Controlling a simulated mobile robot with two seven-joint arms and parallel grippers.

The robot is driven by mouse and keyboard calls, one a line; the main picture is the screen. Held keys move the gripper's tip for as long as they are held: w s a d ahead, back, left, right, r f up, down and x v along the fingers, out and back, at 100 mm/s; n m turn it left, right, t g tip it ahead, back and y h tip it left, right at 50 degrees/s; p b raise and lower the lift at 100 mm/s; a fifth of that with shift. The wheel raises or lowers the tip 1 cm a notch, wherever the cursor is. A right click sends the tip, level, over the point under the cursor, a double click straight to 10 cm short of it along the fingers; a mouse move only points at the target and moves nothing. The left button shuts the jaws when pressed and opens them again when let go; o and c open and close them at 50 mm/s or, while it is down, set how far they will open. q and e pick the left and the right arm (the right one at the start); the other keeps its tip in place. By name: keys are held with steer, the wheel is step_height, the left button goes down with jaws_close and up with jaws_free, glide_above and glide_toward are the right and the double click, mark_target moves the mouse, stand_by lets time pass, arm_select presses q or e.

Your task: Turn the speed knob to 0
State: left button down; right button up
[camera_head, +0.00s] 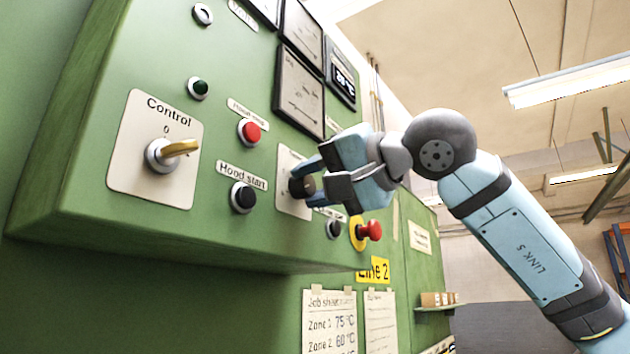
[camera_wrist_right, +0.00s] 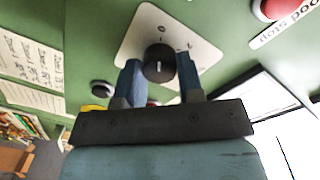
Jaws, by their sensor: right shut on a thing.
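The black round knob (camera_head: 301,187) sits on a pale plate (camera_head: 288,163) on the green control panel. It also shows in the right wrist view (camera_wrist_right: 158,63), with a short white pointer mark on its face. My right gripper (camera_head: 308,187) has its two blue fingers on either side of this knob and is shut on it; the fingers also show in the right wrist view (camera_wrist_right: 158,70). My left gripper is in neither view.
A red hood stop button (camera_head: 250,132) and black hood start button (camera_head: 243,197) are left of the knob. A red mushroom button (camera_head: 370,231) on yellow and a black button (camera_head: 334,229) sit below it.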

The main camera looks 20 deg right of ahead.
steer(key=o, duration=0.9)
steer(key=shift+s, duration=0.1)
steer(key=shift+s+d, duration=0.25)
steer(key=shift+d, duration=0.05)
steer(key=shift+b+v, duration=1.65)
steer(key=shift+v, duration=4.85)
